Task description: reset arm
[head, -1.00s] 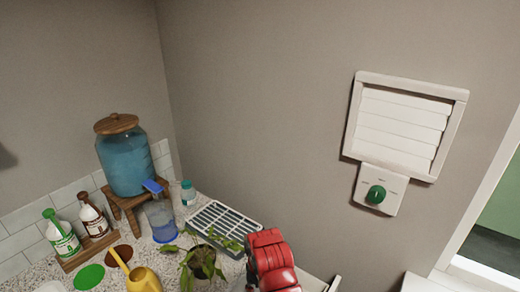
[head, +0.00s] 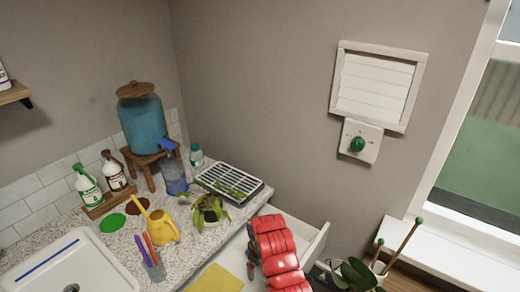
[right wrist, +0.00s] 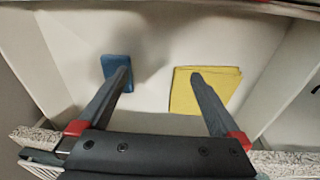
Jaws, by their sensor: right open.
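My right arm, red and black, comes in from the bottom in the head view, over an open white drawer (head: 310,245). My right gripper (right wrist: 160,76) is open in the right wrist view, with its two dark fingers apart and nothing between them. It points down into the drawer. A yellow cloth (right wrist: 206,92) lies on the drawer floor by the right finger, and a blue sponge-like piece (right wrist: 116,66) lies by the left finger. The yellow cloth also shows in the head view (head: 215,280). My left gripper is in neither view.
The speckled counter (head: 115,240) holds a sink (head: 95,272), a yellow watering can (head: 160,230), a potted plant (head: 212,212), a grey tray (head: 235,180) and a blue water dispenser (head: 143,122). Plants and a window sill (head: 440,245) stand right of the drawer.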

